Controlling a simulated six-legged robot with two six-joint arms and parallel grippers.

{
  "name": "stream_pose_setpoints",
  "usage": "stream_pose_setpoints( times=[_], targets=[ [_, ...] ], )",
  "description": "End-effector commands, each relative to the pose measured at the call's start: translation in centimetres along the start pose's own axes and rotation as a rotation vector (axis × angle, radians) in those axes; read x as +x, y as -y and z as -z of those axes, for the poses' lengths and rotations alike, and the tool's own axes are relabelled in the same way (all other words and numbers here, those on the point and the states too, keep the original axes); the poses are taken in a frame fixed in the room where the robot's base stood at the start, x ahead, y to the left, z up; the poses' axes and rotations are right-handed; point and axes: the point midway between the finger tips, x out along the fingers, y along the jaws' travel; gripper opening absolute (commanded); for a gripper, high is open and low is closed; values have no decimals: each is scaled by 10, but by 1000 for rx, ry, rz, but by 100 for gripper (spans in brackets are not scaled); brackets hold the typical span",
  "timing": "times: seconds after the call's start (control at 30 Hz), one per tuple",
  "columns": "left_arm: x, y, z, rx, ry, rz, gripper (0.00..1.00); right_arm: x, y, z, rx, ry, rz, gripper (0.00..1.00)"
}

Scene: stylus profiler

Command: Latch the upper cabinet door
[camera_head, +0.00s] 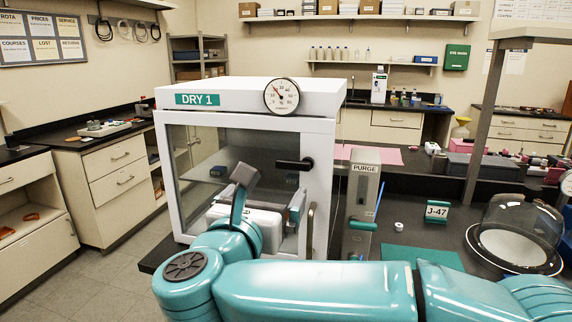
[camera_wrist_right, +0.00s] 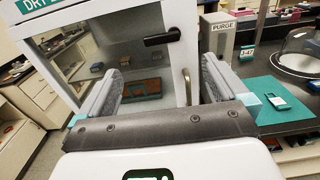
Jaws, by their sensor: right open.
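The white cabinet (camera_head: 255,88) labelled DRY 1 has a glass-fronted door (camera_head: 215,150). The door looks flush with the frame; I cannot tell if a small gap exists. A black latch handle (camera_head: 294,165) lies horizontal at the door's right side and also shows in the wrist view (camera_wrist_right: 168,36). A pale vertical pull (camera_head: 310,230) is lower down. My right gripper (camera_head: 276,203) is in front of the door, below the black handle. In the wrist view its fingers (camera_wrist_right: 160,88) are wide apart and nothing is between them. My left gripper is out of view.
A grey PURGE post (camera_head: 363,190) stands just right of the cabinet. A J-47 sign (camera_head: 437,211), a green mat (camera_head: 422,257) and a glass dome (camera_head: 520,230) are on the dark bench further right. Open floor (camera_head: 110,240) lies to the left.

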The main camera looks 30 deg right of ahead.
Motion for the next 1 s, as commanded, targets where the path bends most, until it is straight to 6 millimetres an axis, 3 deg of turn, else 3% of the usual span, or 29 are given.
stream_pose_setpoints(
  times=[0.4,0.6,0.8,1.0],
  targets=[
    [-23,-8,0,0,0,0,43,97,5,-2,-6,0,6,100],
    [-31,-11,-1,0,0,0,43,132,3,-2,-6,0,3,100],
    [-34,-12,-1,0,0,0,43,147,1,-1,-4,1,0,100],
    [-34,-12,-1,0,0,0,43,149,0,0,-4,1,-1,100]
  ],
)
